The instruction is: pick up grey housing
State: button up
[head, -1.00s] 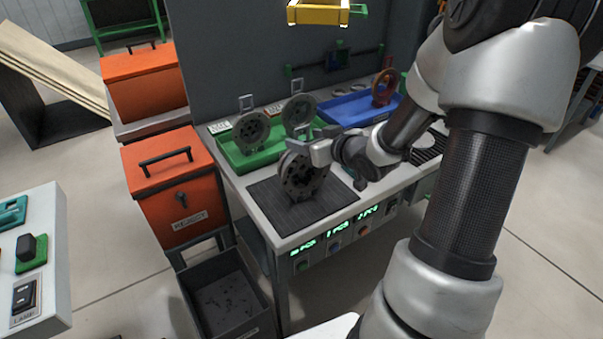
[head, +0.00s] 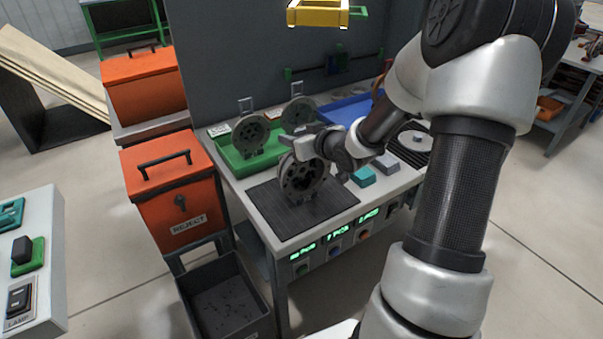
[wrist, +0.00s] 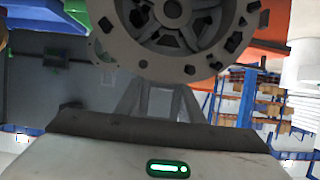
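A round grey housing (head: 302,182) with holes in its face is upright over the dark mat at the bench's front; I cannot tell whether it touches the mat. It fills the top of the wrist view (wrist: 185,40), close and cut off. My gripper (head: 306,145) reaches in from the right at the housing's upper edge. Its fingers are partly hidden, so I cannot tell whether they are closed on it. Two similar grey housings stand at the green tray (head: 243,164), one at the left (head: 251,131) and one further back (head: 299,111).
The dark ribbed mat (head: 265,205) lies on the bench. A teal block (head: 363,176) and a grey block (head: 386,162) are right of my gripper. A blue tray (head: 345,108) is behind. An orange reject bin (head: 170,190) and a dark open crate (head: 225,300) stand left.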

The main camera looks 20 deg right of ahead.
grip_shut()
jog(key=shift+r, duration=0.1)
